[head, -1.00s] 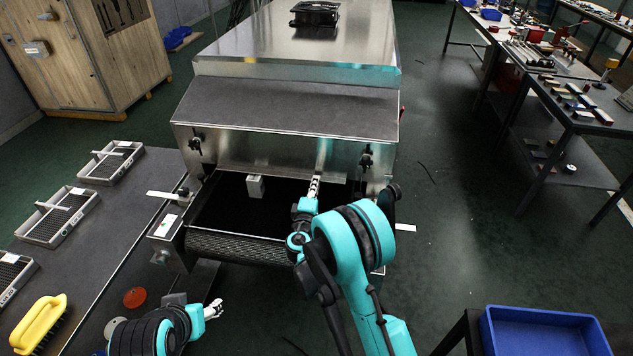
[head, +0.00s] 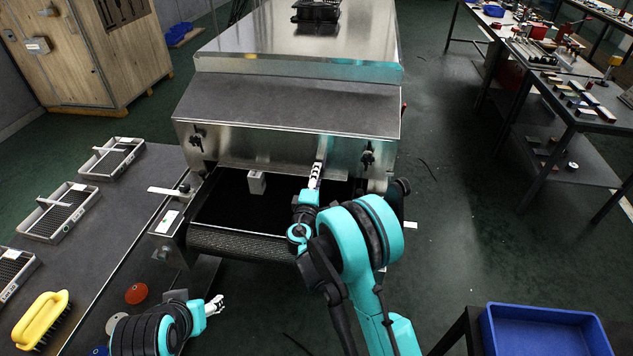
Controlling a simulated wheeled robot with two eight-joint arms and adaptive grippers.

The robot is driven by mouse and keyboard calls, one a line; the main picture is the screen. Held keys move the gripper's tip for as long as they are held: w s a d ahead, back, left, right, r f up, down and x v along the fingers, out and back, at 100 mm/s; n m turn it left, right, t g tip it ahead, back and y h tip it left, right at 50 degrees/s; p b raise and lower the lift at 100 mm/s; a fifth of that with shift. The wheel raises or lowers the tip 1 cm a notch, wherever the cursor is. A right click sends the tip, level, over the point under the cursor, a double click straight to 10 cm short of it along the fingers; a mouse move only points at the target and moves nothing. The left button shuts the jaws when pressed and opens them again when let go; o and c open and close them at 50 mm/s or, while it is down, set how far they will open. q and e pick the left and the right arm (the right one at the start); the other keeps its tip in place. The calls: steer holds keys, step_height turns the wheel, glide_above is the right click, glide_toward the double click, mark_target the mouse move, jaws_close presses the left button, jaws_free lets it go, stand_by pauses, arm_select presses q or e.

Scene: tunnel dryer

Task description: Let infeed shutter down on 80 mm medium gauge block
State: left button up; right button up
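The infeed shutter (head: 260,150) is the steel panel across the dryer mouth, under the sloped hood. A pale grey gauge block (head: 256,183) stands upright on the dark belt (head: 235,210), at the shutter's lower edge. I cannot tell whether the shutter touches the block. My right gripper (head: 317,172) is at the lower part of the shutter, right of the block and apart from it. Its fingers point at the panel; whether they are shut on anything is too small to tell. My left gripper (head: 216,304) is low, in front of the dryer, and looks open and empty.
Dark latches (head: 198,138) and (head: 367,157) flank the shutter. The left bench holds mesh trays (head: 60,212), a yellow brush (head: 40,318) and a red disc (head: 136,293). A blue bin (head: 545,332) stands at lower right.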

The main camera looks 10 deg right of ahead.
step_height(320, 180, up, 7)
steer(key=shift+f, duration=0.2)
steer(key=o, duration=0.3)
steer(key=shift+w+r, duration=0.15)
steer(key=shift+r, duration=0.35)
steer(key=shift+o, duration=0.3)
steer(key=shift+v, duration=1)
steer(key=shift+c, duration=0.8)
steer(key=shift+s+a+r, duration=0.15)
steer(key=shift+s+a, duration=0.05)
steer(key=shift+s, duration=0.35)
steer(key=shift+s+a+r, duration=0.15)
steer(key=shift+s, duration=0.4)
steer(key=shift+c, duration=1)
glide_toward(319, 149)
steer(key=shift+v, duration=1.45)
